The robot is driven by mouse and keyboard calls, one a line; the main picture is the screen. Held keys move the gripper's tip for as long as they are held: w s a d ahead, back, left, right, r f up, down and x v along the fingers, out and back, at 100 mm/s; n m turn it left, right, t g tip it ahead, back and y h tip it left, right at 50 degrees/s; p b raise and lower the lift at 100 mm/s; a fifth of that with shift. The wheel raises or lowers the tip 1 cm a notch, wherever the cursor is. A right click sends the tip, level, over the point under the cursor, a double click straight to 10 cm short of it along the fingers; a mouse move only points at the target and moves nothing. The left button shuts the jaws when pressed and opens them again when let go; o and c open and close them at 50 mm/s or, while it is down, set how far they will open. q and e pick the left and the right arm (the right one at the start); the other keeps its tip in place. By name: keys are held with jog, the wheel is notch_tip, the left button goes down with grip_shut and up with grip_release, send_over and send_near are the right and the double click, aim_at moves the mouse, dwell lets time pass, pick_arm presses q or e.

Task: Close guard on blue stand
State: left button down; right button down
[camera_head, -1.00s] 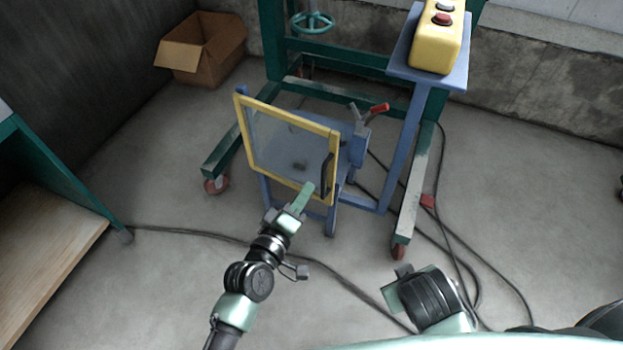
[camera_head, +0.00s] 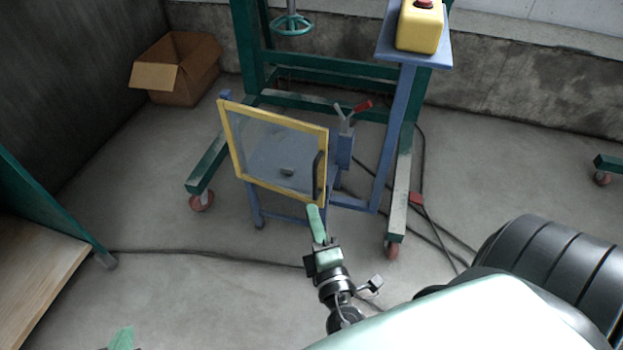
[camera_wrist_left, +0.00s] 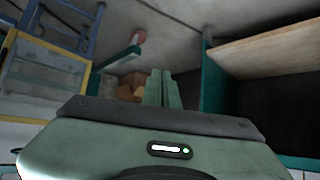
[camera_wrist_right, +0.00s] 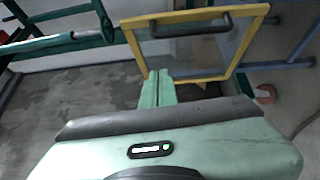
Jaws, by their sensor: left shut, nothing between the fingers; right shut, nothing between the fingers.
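The guard (camera_head: 223,128) is a clear pane in a yellow frame with a black handle (camera_head: 318,176) on its right side. It stands upright in front of the blue stand (camera_head: 375,190), which shows partly through the pane. I cannot tell how far the guard is from closed. My right gripper (camera_head: 314,215) is shut and empty, just below the guard's lower right corner; contact is unclear. In the right wrist view its fingers (camera_wrist_right: 157,84) overlap the frame's edge (camera_wrist_right: 195,80). My left gripper (camera_head: 122,338) is shut and empty at the bottom left, away from the guard.
A clamp with a red handle (camera_head: 362,104) stands right of the guard. A yellow button box (camera_head: 420,30) is on the stand's raised shelf. A green wheeled frame (camera_head: 397,205) surrounds the stand. Cables (camera_head: 200,255) cross the floor. A wooden-topped bench (camera_head: 35,285) is at left.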

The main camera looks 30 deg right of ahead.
aim_at(325, 155)
pick_arm(q)
jog(key=shift+w+d+r+t, duration=0.2)
jog(key=shift+w+r+t, duration=0.1)
jog(key=shift+w+r, duration=0.15)
jog(key=shift+w+d+r+t, duration=0.2)
jog(key=shift+w+r+t, duration=0.1)
jog(key=shift+w, duration=0.15)
pick_arm(e)
jog(key=shift+w+d+r, duration=0.1)
jog(key=shift+w+d, duration=0.9)
jog(key=shift+w, duration=0.45)
jog(key=shift+w+d+r, duration=0.1)
jog(key=shift+w+d, duration=0.95)
jog(key=shift+w, duration=0.35)
jog(key=shift+w+d+r, duration=0.1)
jog(key=shift+w+d, duration=0.9)
jog(key=shift+w, duration=0.45)
jog(key=shift+d, duration=0.1)
